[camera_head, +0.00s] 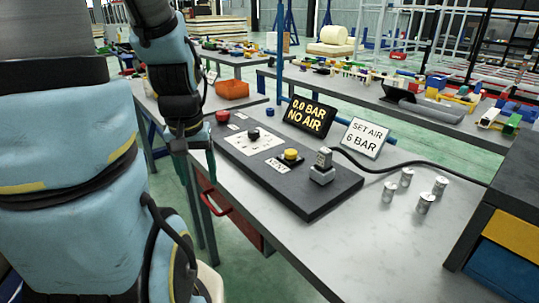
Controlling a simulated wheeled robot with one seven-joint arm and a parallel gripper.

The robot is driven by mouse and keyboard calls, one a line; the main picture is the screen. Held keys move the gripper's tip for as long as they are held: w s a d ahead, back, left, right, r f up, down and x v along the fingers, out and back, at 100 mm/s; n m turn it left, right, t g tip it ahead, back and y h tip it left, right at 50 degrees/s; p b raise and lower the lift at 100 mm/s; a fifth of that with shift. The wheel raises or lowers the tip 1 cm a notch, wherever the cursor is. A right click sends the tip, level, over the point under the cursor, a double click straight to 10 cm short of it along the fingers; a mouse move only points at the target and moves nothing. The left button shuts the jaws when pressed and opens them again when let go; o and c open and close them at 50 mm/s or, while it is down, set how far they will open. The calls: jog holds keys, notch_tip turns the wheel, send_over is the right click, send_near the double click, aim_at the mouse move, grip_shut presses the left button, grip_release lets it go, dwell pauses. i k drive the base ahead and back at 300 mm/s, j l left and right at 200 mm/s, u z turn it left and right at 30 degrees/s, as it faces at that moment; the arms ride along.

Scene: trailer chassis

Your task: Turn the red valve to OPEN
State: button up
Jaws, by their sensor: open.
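A dark control panel (310,198) lies on the grey-white table. A round red knob (222,116) sits at its far left end; it is the only red control I see on the panel, and I cannot read its position or label. A black knob (254,134), a yellow knob (291,154) and a grey fitting (322,168) follow along the panel. My gripper (196,170) is open and points down, left of the panel near the table's edge. It is apart from the red knob, and nothing shows between its fingers.
A display (309,115) reads "0.0 BAR NO AIR"; a sign (366,138) reads "SET AIR 6 BAR". An orange bin (232,89) stands behind.

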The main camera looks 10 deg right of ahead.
aim_at(222, 116)
jog(key=i+j+u, duration=0.2)
jog(key=i, duration=0.3)
jog(key=i+j+u, duration=0.25)
jog(key=i, duration=0.25)
jog(key=l, duration=0.1)
